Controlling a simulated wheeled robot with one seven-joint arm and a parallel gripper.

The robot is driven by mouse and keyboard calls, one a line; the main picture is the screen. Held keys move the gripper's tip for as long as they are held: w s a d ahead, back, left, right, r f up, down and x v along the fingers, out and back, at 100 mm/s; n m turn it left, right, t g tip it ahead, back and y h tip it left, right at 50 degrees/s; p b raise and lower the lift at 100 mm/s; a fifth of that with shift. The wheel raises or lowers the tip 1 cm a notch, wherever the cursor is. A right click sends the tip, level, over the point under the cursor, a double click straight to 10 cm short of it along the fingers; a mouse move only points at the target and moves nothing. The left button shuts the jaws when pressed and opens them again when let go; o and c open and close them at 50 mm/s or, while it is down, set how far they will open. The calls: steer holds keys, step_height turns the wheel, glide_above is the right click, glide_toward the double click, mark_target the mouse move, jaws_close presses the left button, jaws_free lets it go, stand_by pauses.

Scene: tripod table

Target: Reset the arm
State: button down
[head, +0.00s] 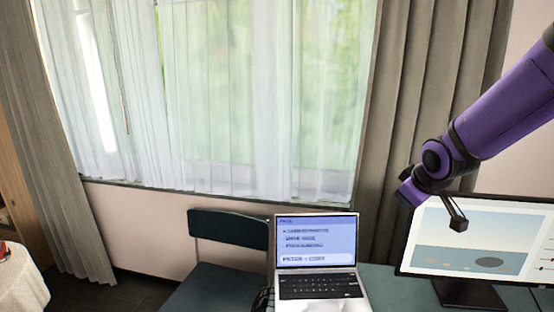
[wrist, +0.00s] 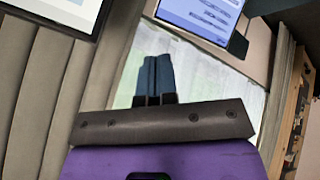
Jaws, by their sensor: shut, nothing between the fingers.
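My purple arm reaches in from the right in the head view, and my gripper (head: 457,222) hangs in the air in front of the monitor's upper left part. In the wrist view my gripper (wrist: 155,75) shows its two dark fingers pressed side by side, shut with nothing between them. The gripper touches nothing that I can see.
A monitor (head: 425,252) and an open laptop (head: 316,240) stand on a dark green table (head: 390,285). A dark green chair (head: 228,230) is left of the laptop. A curtained window (head: 240,90) is behind. A white-covered surface (head: 22,285) is at far left.

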steer(key=s+r+m+g, duration=0.1)
steer(key=s+r+m, duration=0.2)
steer(key=s, duration=1)
steer(key=s+r+m+g, duration=0.1)
steer(key=s+r+m, duration=0.2)
steer(key=s+r, duration=0.5)
steer(key=s, duration=0.5)
steer(key=shift+s+m, duration=0.15)
steer(key=shift+m, duration=0.15)
